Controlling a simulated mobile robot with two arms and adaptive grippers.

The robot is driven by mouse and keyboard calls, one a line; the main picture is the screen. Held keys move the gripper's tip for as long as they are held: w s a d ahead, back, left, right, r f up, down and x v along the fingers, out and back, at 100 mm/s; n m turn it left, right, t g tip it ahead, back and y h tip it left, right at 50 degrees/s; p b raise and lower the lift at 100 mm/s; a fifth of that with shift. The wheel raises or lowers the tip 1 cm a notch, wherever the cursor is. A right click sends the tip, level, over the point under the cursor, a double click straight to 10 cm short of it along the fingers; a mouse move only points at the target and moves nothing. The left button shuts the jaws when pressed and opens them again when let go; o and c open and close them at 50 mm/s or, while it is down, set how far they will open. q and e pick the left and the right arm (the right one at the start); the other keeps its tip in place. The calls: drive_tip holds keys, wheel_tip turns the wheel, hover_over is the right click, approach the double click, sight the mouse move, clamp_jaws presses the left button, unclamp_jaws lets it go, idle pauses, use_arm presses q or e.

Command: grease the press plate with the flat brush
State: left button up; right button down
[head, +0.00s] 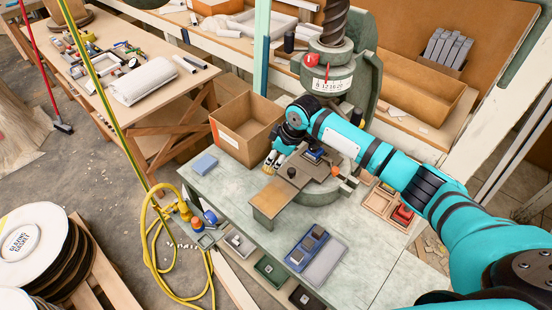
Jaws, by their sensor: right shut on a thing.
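The fly press (367,82) stands on the green-grey bench, with its thick dark screw upright above. Below it is the brown press plate (315,169), partly hidden by my right arm, with a small blue-and-dark block and a dark round knob on or near it. My right gripper (279,153) is at the plate's left edge, pointing down and left. It is shut on what looks like the flat brush (270,165), whose pale yellowish end shows below the fingers. I cannot tell whether the brush touches anything. My left gripper is not in view.
An open cardboard box (243,128) stands just behind and left of the gripper. Several small trays, including a blue one (309,249), line the front. A yellow hose (150,250) hangs at left.

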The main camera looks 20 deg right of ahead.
drive_tip(key=shift+w+r, duration=0.2)
drive_tip(key=shift+r, duration=0.5)
drive_tip(key=shift+s+r, duration=0.3)
drive_tip(key=shift+r, duration=0.15)
drive_tip(key=shift+w+f, duration=0.15)
drive_tip(key=shift+w, duration=0.05)
drive_tip(key=shift+s, duration=0.1)
